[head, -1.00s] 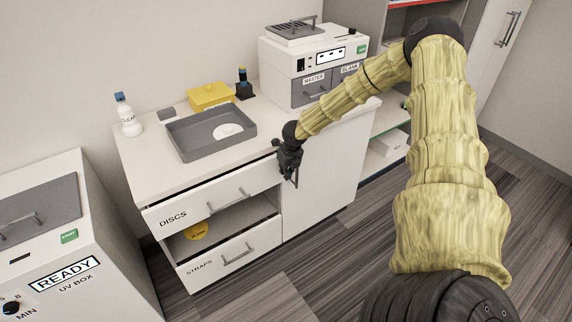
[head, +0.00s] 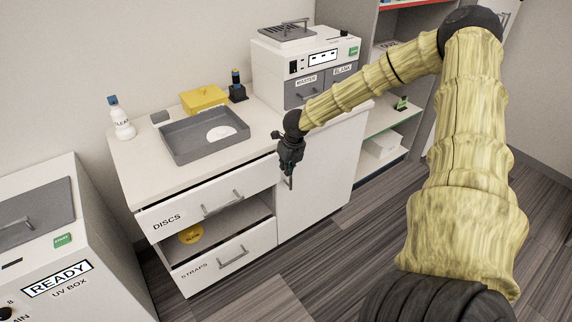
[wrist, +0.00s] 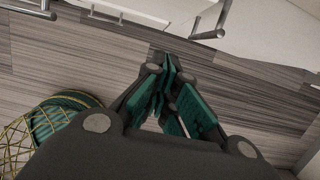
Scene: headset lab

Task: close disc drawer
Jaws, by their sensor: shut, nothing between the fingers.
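The DISCS drawer (head: 180,219) is the upper drawer of the white cabinet in the head view. Its front appears to stand a little forward of the cabinet, and it has a grey bar handle (head: 223,205). My gripper (head: 290,182) is shut and empty, pointing down to the right of the drawer front, apart from the handle. In the wrist view my gripper (wrist: 165,95) has its teal-padded fingers together above the floor. A bar handle shows at the top of that view; I cannot tell which drawer it belongs to.
A grey tray (head: 178,149) sits on the counter. The UV box (head: 45,240) stands at left. The floor (head: 310,265) in front is clear.

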